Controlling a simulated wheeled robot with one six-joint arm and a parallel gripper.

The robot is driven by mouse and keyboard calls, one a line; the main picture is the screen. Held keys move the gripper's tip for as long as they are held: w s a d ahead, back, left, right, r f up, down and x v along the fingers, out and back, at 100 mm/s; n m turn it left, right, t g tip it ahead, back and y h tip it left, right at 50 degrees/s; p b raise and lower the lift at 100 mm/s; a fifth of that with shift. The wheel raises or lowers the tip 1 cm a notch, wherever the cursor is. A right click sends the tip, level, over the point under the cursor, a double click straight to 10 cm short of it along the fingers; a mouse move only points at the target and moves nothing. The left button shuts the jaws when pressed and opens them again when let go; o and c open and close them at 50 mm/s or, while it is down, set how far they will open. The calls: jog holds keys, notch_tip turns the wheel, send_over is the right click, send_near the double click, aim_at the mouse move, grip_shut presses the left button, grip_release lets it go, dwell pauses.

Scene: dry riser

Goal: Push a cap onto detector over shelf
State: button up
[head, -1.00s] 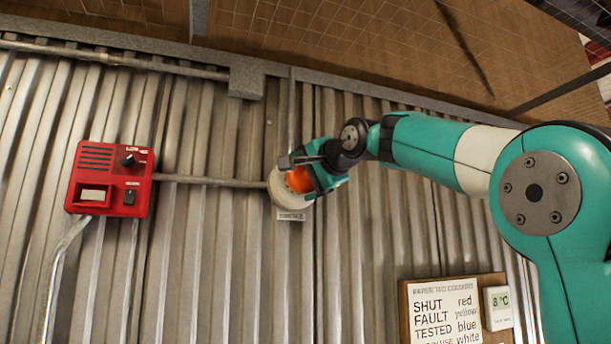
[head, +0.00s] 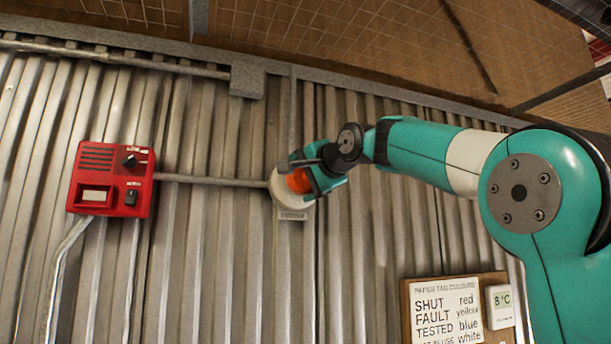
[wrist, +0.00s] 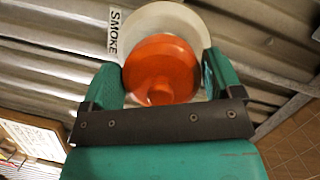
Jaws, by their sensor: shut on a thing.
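My gripper (head: 312,178) is shut on an orange cap (head: 298,181), with one finger on each side of it. The cap also shows between the green fingers in the wrist view (wrist: 160,72). Right behind the cap is the round white detector (head: 281,190) on the corrugated wall, and its pale disc shows around the cap in the wrist view (wrist: 178,22). The cap overlaps the detector's face; I cannot tell whether they touch. A label reading SMOKE (wrist: 115,32) is beside the detector. The shelf is not clearly seen.
A red call panel (head: 111,179) is on the wall at left, joined to the detector by a grey conduit (head: 210,181). A notice board (head: 455,310) and a small temperature display (head: 499,306) are at lower right.

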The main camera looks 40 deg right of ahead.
jog(key=shift+w+d+p, duration=0.25)
jog(key=shift+w+p, duration=0.25)
jog(key=shift+w, duration=0.45)
jog(key=o, duration=0.7)
jog(key=shift+w, duration=0.1)
jog(key=shift+s+b, duration=0.35)
jog(key=shift+s, duration=0.2)
jog(key=s+r+b, duration=0.2)
jog(key=s, duration=1.4)
jog(key=shift+s+a+b, duration=0.15)
jog(key=shift+a+b, duration=0.15)
jog(key=shift+b, duration=0.05)
jog(key=shift+f, duration=0.15)
